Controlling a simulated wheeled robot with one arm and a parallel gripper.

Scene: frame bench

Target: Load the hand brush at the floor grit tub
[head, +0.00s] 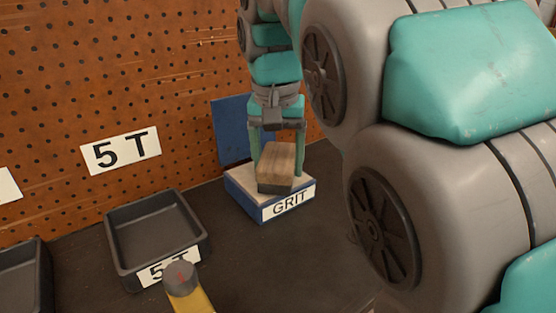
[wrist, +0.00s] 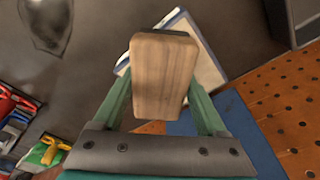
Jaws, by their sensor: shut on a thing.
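The hand brush (head: 278,158) is a wooden block with a dark underside. It also shows in the wrist view (wrist: 164,75), wooden back towards the camera. My gripper (head: 277,150) is shut on the brush, with a green finger on each side of it; the fingers show in the wrist view too (wrist: 160,90). The floor grit tub (head: 245,196) is a shallow blue box with a white GRIT label and a pale top. The brush is at the tub's top, covering its middle. I cannot tell whether its underside touches the grit. The tub's edge shows behind the brush in the wrist view (wrist: 208,70).
A black tray (head: 118,256) labelled 5T stands left of the tub, and another dark tray (head: 22,285) is further left. A yellow-handled thing (head: 195,300) lies in front. A blue panel (head: 230,130) and the pegboard (head: 60,90) stand behind. Dark bench surface right of the tub is clear.

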